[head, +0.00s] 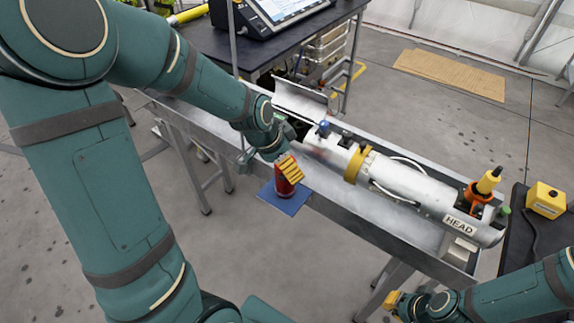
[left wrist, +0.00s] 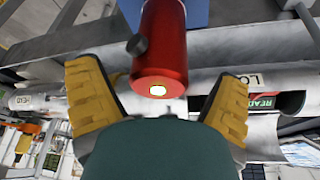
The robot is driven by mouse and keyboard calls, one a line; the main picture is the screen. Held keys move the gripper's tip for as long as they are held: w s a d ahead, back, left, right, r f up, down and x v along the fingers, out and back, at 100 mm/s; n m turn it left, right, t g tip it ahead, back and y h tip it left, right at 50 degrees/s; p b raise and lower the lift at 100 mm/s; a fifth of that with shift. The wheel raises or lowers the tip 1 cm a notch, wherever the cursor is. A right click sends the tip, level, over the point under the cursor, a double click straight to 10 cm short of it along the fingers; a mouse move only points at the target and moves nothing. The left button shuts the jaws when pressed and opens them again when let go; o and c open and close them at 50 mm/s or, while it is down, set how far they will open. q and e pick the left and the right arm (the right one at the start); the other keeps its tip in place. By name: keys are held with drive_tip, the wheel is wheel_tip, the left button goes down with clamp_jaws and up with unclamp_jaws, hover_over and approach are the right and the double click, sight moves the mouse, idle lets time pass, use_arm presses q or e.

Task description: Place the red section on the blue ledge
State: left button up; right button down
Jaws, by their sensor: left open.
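The red section (head: 282,182) is a short red cylinder that appears to stand upright on the blue ledge (head: 290,206), a flat square plate at the near side of the metal trough. My left gripper (head: 287,170) is at the section and partly hides it. In the left wrist view, the red section (left wrist: 163,45) has a dark knob and a pale round spot on its end. The yellow fingers of the left gripper (left wrist: 160,82) are spread apart on either side of it. The blue ledge (left wrist: 208,12) shows behind it. My right gripper (head: 396,303) is low at the right, away from the section.
A white cylinder marked HEAD (head: 415,185) lies in the long metal trough (head: 350,215), with an orange and yellow fitting (head: 482,187) at its right end. A dark table with a screen (head: 290,10) stands behind. A yellow box (head: 546,200) sits at the right.

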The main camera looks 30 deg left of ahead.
use_arm(q)
drive_tip(key=p+v, duration=0.1)
drive_tip(key=v, duration=0.8)
drive_tip(key=shift+r, duration=0.2)
use_arm(e)
drive_tip(key=shift+w+r, duration=0.3)
drive_tip(key=shift+r, duration=0.5)
drive_tip(key=shift+s, duration=0.1)
